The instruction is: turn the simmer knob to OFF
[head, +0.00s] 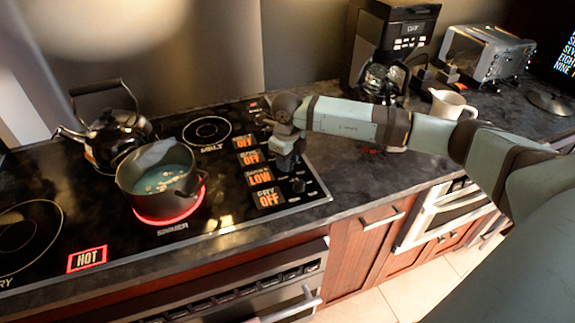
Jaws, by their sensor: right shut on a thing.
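The cooktop (226,213) has a column of lit displays at its right side. The third display (260,177) reads LOW; the other three read OFF. My right gripper (287,166) points down beside the LOW display and is shut on the simmer knob, which it mostly hides. Another dark knob (298,186) shows just in front, beside the FRY OFF display (268,198). A dark pot (158,190) with bluish liquid stands on the glowing red burner marked SIMMER. My left gripper is not in view.
A dark kettle (115,140) stands behind the pot. A red HOT sign (87,259) glows at the front left. A coffee maker (391,40), white mug (450,104) and toaster (486,53) stand on the counter behind my right arm.

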